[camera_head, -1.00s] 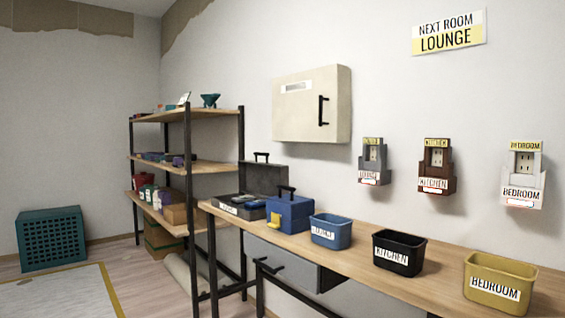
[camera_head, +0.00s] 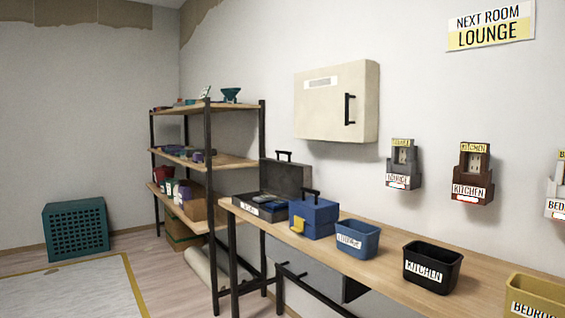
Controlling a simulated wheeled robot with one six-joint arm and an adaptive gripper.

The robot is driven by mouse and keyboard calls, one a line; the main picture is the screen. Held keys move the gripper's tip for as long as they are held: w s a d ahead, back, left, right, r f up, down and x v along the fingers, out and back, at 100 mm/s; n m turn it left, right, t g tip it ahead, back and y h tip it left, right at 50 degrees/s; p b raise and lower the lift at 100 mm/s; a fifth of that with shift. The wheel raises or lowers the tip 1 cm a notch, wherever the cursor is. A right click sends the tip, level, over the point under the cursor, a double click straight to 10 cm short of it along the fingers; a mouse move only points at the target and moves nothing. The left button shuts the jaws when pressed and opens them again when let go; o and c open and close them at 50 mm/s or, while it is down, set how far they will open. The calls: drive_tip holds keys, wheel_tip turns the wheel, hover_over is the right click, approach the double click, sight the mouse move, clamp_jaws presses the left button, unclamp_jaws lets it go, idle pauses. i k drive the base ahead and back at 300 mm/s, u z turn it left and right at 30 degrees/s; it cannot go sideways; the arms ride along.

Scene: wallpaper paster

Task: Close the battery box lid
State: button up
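A dark grey case (camera_head: 244,208) stands at the far left end of the wooden bench. Its lid (camera_head: 288,180) is raised upright at the back, with a black handle on top. Blue items show inside it. Its white front label is too small to read, so I cannot confirm that it is the battery box. A blue box (camera_head: 318,220) with a yellow latch and black handle stands just right of it and looks shut. My gripper is not in view.
Blue lounge (camera_head: 372,242), black kitchen (camera_head: 445,272) and yellow bedroom (camera_head: 545,291) bins stand along the bench (camera_head: 395,282). A cabinet (camera_head: 325,110) hangs above. A loaded shelf rack (camera_head: 236,163) stands left of the bench. A teal crate (camera_head: 75,229) is on the floor.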

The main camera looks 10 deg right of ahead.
sight(284, 179)
drive_tip(key=u, duration=0.25)
drive_tip(key=i, duration=0.95)
drive_tip(key=u, duration=0.25)
